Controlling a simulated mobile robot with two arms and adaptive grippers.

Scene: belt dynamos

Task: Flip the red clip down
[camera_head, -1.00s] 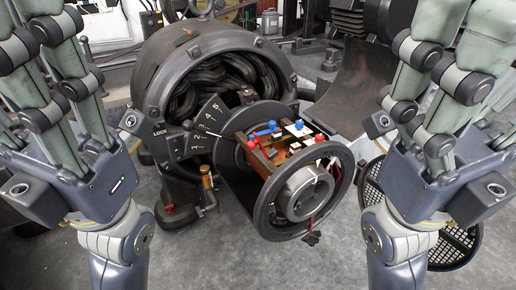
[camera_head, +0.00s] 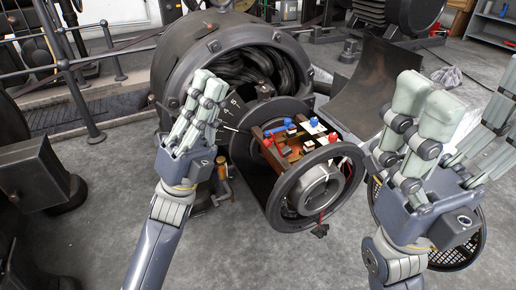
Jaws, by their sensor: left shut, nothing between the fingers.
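A dynamo (camera_head: 165,75) stands in the middle with a wooden terminal block (camera_head: 270,150) at its front. Small red clips show on the block: one at its left (camera_head: 268,139), one at its right (camera_head: 333,137). Two blue clips (camera_head: 288,122) (camera_head: 314,121) sit farther back. Which red clip is meant and how each is tilted is too small to tell. My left gripper (camera_head: 208,85) is shut and empty, pointing up in front of the dynamo's left side, left of the block and apart from the red clips. My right gripper (camera_head: 450,105) is open, right of the block, fingers up.
A round rim (camera_head: 352,190) surrounds the block's front end. A black mesh grille (camera_head: 470,250) lies at right. A railing (camera_head: 95,135) stands at left. Grey floor is clear in front.

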